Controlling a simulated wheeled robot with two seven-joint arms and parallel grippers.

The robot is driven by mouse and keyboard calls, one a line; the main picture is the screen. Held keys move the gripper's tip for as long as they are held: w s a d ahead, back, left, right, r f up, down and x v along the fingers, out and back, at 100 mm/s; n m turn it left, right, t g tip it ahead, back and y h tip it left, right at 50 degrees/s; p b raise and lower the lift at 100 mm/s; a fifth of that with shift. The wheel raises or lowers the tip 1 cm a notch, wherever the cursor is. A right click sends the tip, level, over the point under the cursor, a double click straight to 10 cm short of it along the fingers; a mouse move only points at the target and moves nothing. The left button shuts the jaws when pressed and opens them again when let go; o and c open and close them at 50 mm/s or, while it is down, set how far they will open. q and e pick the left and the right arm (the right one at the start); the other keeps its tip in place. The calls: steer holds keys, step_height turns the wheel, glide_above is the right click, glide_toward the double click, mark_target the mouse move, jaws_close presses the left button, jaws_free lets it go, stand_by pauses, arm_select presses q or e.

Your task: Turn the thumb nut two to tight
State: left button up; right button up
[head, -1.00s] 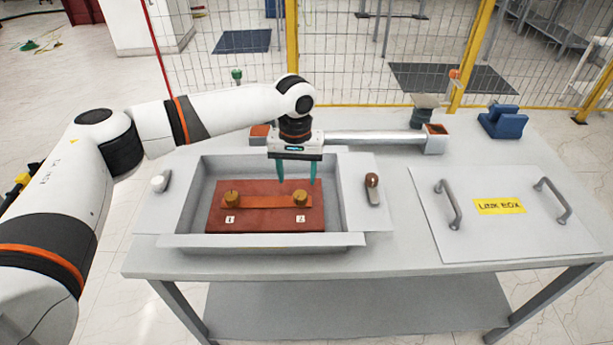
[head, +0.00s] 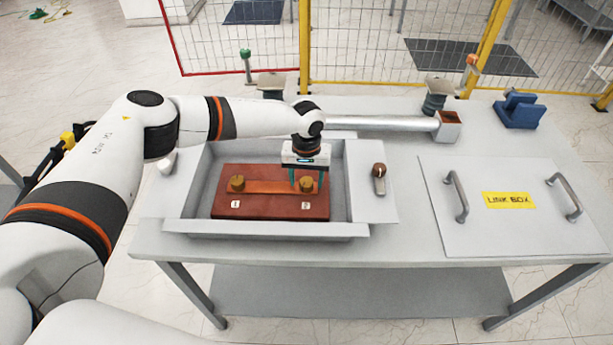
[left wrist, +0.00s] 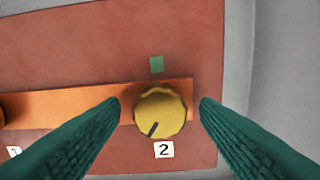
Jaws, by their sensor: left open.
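Thumb nut two (left wrist: 160,110) is a brass knurled knob with a dark line on its top, pointing down and slightly left in the left wrist view. It sits at the right end of a copper bar (head: 270,187), above the label 2 (left wrist: 164,150). A green square mark (left wrist: 156,64) lies on the red-brown block (left wrist: 100,50) beyond the nut. My left gripper (head: 307,187) points down over the nut; its green fingers (left wrist: 160,108) are open, one on each side, with gaps showing. In the head view its fingers partly hide the nut (head: 306,184). My right gripper is not in view.
Thumb nut one (head: 237,184) is at the bar's left end. Grey box walls (head: 195,190) surround the block. A brown-knobbed lever (head: 379,178) stands to the right. A lid marked LINK BOX (head: 500,230) with two handles lies on the table's right.

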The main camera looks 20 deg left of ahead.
arm_select(q)
steer(key=shift+f, duration=0.4)
steer(key=shift+c, duration=0.6)
